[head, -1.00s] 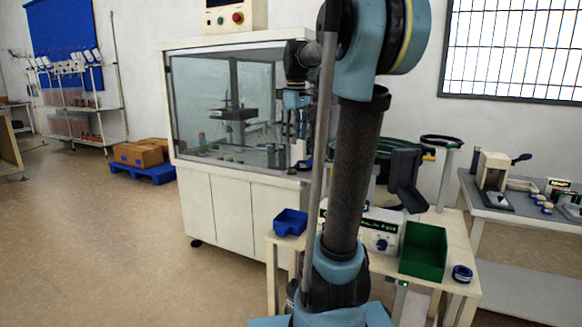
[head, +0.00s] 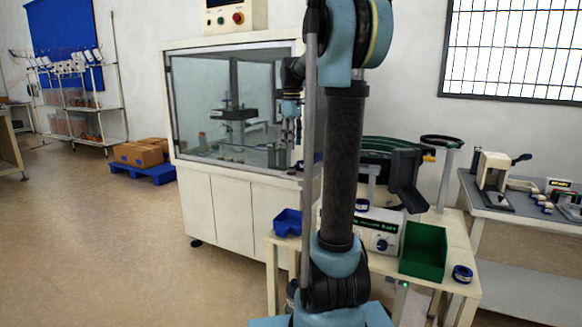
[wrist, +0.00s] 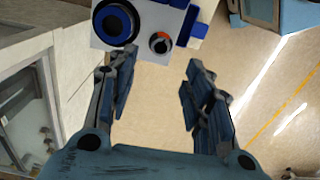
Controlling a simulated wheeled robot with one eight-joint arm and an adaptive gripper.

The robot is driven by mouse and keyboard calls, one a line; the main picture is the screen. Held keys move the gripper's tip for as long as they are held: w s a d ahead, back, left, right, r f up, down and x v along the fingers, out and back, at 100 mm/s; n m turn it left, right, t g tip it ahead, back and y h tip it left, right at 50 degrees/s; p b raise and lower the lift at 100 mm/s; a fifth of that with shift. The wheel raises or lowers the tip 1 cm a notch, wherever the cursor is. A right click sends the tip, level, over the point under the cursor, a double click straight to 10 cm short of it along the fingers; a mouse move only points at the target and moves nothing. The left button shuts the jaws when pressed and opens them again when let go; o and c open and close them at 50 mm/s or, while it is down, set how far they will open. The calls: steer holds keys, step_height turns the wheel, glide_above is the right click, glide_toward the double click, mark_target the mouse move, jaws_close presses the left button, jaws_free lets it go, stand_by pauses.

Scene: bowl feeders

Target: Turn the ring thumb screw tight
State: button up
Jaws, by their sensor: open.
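In the wrist view, a small round knob with a dark ring and orange marking (wrist: 160,42) sits on a white plate (wrist: 147,20) at the top; I take it for the ring thumb screw, but it is too small to be sure. My gripper (wrist: 160,58) is open and empty, its two fingers spread either side of the knob in the picture. The knob appears beyond the fingertips; I cannot tell the gap. My gripper (head: 291,133) also shows in the head view, in front of the glass cabinet. I cannot make out the screw there.
A large blue ring (wrist: 115,22) is beside the knob. The glass cabinet (head: 240,100) stands behind my arm. Open floor lies at left.

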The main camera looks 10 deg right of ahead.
mark_target(292, 168)
step_height(292, 168, down, 10)
steer(key=shift+r, duration=0.15)
stand_by(0.3)
steer(key=c, duration=1.1)
